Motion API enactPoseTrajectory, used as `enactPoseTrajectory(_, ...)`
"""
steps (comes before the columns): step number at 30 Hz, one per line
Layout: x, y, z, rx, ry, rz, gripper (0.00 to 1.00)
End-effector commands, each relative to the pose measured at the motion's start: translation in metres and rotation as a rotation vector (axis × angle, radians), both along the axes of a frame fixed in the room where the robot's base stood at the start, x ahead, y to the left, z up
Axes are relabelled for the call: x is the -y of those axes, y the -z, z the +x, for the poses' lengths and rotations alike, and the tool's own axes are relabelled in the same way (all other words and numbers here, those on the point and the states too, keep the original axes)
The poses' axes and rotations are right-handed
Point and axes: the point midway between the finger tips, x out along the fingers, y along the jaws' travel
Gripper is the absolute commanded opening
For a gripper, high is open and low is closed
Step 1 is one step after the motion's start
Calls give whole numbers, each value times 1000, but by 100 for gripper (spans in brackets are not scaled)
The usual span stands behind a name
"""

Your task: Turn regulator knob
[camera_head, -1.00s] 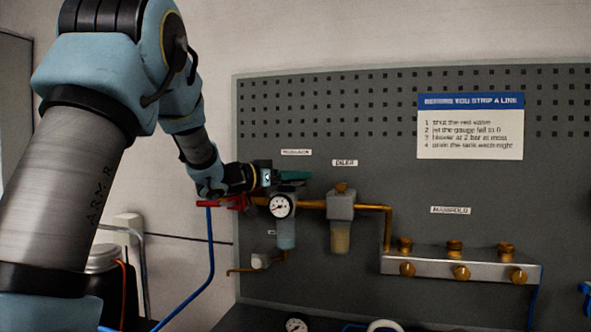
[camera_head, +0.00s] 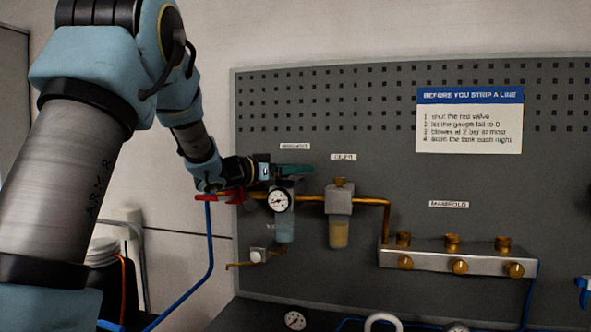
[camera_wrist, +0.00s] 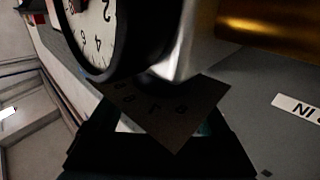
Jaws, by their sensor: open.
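The regulator shows in the head view as a grey body with a round white-faced gauge (camera_head: 279,199) on its front and a clear bowl (camera_head: 285,229) below. My gripper (camera_head: 293,171), with dark green fingers, is at the top of the regulator, coming in from the left. The regulator knob is mostly hidden behind the fingers. In the wrist view the gauge (camera_wrist: 100,28) and the metal regulator body (camera_wrist: 190,45) fill the top, close to the camera. My gripper's dark fingers (camera_wrist: 160,145) are apart below them. I cannot tell whether they touch the knob.
A red valve handle (camera_head: 232,197) sits just under my wrist. Brass pipe (camera_head: 370,201) leads right to the oiler (camera_head: 339,200) and the manifold (camera_head: 455,262). A blue hose (camera_head: 210,245) hangs at left. The pegboard (camera_head: 370,115) above is clear apart from signs.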

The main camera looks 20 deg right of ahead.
Motion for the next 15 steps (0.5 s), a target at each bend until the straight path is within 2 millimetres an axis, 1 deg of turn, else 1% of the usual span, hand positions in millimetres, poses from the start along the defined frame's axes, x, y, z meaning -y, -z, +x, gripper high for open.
enactPoseTrajectory(2, -4, 1, 0, 0, -1, 0, 82)
enactPoseTrajectory(5, -16, 2, -1, 1, -3, -1, 82)
enactPoseTrajectory(12, -63, 3, -8, 2, -5, -1, 82)
enactPoseTrajectory(15, -80, 3, -12, 2, -3, -1, 82)
